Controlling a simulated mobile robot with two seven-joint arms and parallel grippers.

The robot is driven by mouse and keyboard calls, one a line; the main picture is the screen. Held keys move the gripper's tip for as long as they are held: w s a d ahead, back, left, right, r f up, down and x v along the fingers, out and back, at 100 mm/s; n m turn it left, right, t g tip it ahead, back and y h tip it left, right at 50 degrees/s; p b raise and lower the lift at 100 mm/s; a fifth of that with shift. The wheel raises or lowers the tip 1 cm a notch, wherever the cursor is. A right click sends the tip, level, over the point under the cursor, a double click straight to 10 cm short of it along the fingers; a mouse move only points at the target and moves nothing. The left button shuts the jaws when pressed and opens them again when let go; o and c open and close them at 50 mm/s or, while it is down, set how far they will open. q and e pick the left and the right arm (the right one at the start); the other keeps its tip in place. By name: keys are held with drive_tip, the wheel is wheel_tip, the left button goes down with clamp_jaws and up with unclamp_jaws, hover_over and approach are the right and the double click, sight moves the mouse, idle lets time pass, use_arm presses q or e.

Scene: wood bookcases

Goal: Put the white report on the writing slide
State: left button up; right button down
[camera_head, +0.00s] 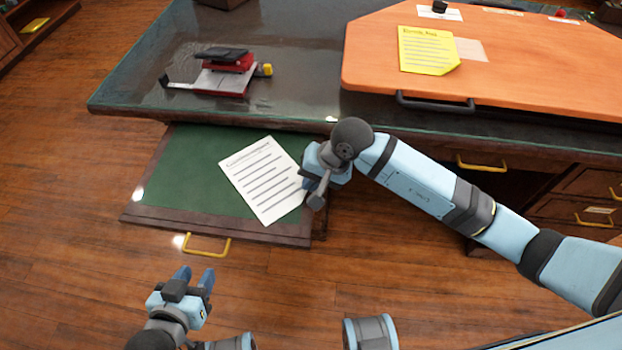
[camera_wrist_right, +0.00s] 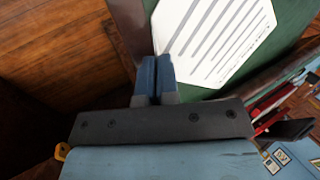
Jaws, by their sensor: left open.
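The white report (camera_head: 262,178), a sheet with dark printed lines, is over the right part of the green writing slide (camera_head: 185,175), which is pulled out from the desk. Whether it lies flat or is slightly raised is hard to tell. My right gripper (camera_head: 308,180) is at the report's right edge, its fingers nearly together with the sheet's edge at them. In the right wrist view the fingers (camera_wrist_right: 156,78) are close together beside the report (camera_wrist_right: 215,40). My left gripper (camera_head: 194,276) is open and empty, in front of the slide's yellow handle (camera_head: 206,245).
The dark desk top (camera_head: 310,85) holds a red stapler-like item (camera_head: 228,62) on a pale pad. An orange sloped board (camera_head: 530,70) with a yellow sheet (camera_head: 427,50) stands at right. The slide's left half is bare. Drawers with yellow handles are below at right.

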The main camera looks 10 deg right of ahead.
drive_tip(key=c, duration=1.4)
unclamp_jaws()
